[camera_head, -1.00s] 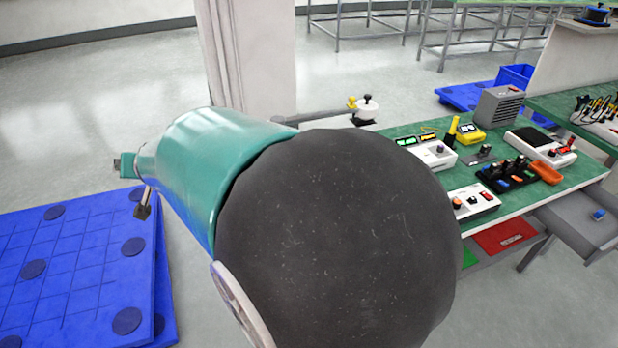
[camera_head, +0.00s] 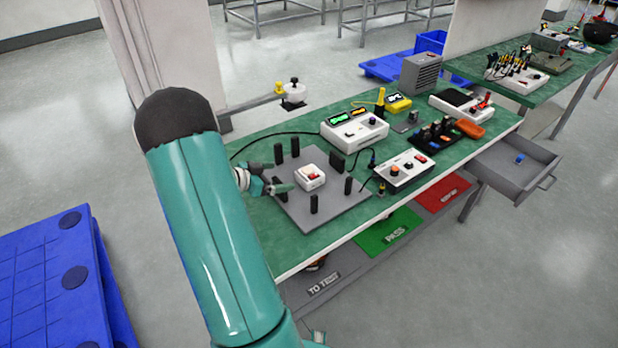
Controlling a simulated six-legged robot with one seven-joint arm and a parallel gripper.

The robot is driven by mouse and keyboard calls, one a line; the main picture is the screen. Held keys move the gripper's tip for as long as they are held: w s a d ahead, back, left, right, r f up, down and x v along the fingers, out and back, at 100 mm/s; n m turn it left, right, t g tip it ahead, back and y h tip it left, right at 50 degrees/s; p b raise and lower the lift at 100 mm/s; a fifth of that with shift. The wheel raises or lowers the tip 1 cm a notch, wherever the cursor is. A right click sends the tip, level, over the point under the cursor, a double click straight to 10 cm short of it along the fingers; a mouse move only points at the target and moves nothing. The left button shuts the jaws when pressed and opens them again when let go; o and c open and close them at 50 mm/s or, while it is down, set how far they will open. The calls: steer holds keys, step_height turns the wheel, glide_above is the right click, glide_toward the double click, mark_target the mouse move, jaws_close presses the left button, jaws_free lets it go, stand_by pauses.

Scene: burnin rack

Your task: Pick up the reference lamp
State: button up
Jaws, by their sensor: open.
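I cannot tell for sure which thing is the reference lamp. My gripper (camera_head: 280,173) is open over the left end of the green bench, at the left side of a grey plate (camera_head: 348,217). A white block with a red part (camera_head: 310,177) sits mid-plate, just right of my fingers and apart from them, among several black posts. A small dark upright piece with a yellowish base (camera_head: 381,188) stands at the plate's right edge. A white-and-black head with a yellow knob (camera_head: 293,93) sits on a grey bar behind the bench. My forearm covers the bench's left end.
An open grey drawer (camera_head: 512,172) juts out at right. A pillar (camera_head: 165,50) stands behind my arm.

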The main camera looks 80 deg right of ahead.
glide_toward(315, 170)
steer(key=x, duration=0.5)
steer(key=shift+s+d+f, duration=0.1)
steer(key=shift+s+f, duration=0.05)
steer(key=c, duration=1.1)
steer(key=shift+c, duration=0.3)
